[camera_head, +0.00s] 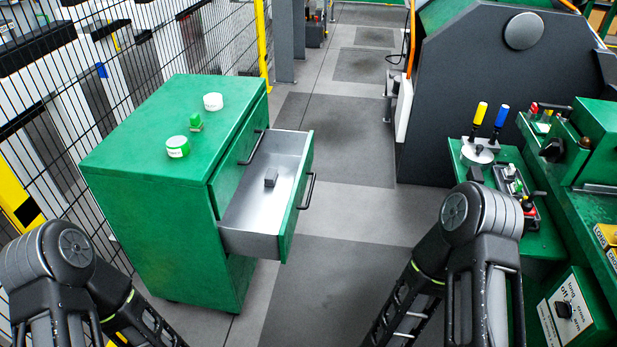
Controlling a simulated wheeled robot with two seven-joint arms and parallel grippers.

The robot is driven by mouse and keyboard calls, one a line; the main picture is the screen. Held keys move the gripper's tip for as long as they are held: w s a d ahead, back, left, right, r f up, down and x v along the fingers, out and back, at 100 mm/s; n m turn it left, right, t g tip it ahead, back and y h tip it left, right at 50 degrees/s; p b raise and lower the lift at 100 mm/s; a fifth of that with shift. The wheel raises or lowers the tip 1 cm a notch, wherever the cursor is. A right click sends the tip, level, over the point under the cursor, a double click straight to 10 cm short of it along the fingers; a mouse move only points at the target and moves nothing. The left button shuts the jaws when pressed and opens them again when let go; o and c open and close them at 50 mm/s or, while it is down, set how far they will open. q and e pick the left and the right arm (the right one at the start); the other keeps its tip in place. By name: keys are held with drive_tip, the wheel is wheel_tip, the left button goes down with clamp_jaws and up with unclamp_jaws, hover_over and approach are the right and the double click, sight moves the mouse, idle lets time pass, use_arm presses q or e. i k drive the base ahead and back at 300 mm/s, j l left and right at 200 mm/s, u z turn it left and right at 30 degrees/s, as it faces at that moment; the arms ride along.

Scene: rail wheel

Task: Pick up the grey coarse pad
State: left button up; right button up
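Neither of my grippers shows. Only links of my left arm show at the bottom left, and links of my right arm at the bottom right. Both arms are apart from the drawer in the picture.
On the cabinet top are a green block (196,121) and two round tins, one white (213,101), one green and white (177,147). A wire fence (50,130) stands left. A green machine (545,190) with levers stands right. Floor (345,215) is clear between.

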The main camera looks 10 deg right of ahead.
sight(272, 175)
drive_tip(key=i+l, duration=0.35)
drive_tip(key=l, duration=0.15)
drive_tip(key=i+l, duration=0.35)
drive_tip(key=l, duration=0.15)
drive_tip(key=u, duration=1)
